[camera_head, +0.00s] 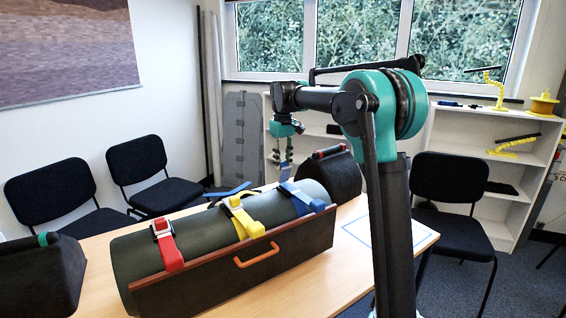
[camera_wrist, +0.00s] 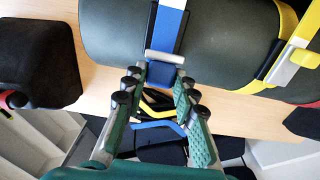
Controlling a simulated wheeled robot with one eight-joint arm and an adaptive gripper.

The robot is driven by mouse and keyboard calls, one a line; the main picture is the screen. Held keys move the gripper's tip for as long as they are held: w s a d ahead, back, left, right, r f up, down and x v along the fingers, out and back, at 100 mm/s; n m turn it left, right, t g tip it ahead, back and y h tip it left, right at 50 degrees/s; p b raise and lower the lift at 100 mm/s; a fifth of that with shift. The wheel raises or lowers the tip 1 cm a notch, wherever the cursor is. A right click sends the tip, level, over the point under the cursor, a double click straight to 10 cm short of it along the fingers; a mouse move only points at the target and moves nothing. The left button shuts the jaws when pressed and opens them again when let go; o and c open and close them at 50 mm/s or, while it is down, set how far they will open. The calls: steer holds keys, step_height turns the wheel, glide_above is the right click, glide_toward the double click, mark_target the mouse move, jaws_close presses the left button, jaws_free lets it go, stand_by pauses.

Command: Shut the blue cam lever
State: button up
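A dark green roll (camera_head: 195,235) lies on the table, crossed by red, yellow and blue straps. The blue strap (camera_head: 303,199) runs over its right end; it also shows in the wrist view (camera_wrist: 168,25). The blue cam lever (camera_head: 285,173) stands raised from its buckle. In the wrist view the lever (camera_wrist: 161,74) shows below a grey crossbar (camera_wrist: 165,57). My gripper (camera_head: 283,160) is pointed down just above it. In the wrist view my gripper (camera_wrist: 160,82) is open, with its fingertips on either side of the lever; whether they touch it is unclear.
The yellow buckle (camera_head: 236,202) and red buckle (camera_head: 162,228) are to the left on the roll. A dark block (camera_head: 338,175) stands close to the roll's right end. A long red-edged panel with an orange handle (camera_head: 257,256) runs along the near side. Free tabletop (camera_head: 345,215) shows right.

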mark_target(285, 178)
jaws_close()
steer(key=shift+d, duration=0.1)
steer(key=shift+s+d+f+t+y, duration=0.1)
steer(key=shift+s+d+t+y, duration=0.55)
steer(key=shift+s+t+y, duration=0.45)
steer(key=t, duration=0.1)
steer(key=s+d+t+y, duration=0.1)
steer(key=shift+s+f+t, duration=0.1)
steer(key=shift+f+t, duration=0.2)
steer(key=shift+f, duration=0.1)
steer(key=t+y, duration=0.1)
steer(key=s+d+f+t+y, duration=0.1)
steer(key=shift+s+f+t, duration=0.25)
steer(key=shift+s+t, duration=0.05)
steer(key=shift+t, duration=0.1)
steer(key=shift+s+d+f+t+y, duration=0.2)
steer(key=shift+s+f+t+y, duration=0.1)
steer(key=shift+f+t+y, duration=0.3)
steer(key=shift+s+d+f+t+y, duration=0.2)
steer(key=shift+s+f+t+y, duration=0.15)
steer(key=shift+t, duration=0.35)
steer(key=shift+w, duration=0.1)
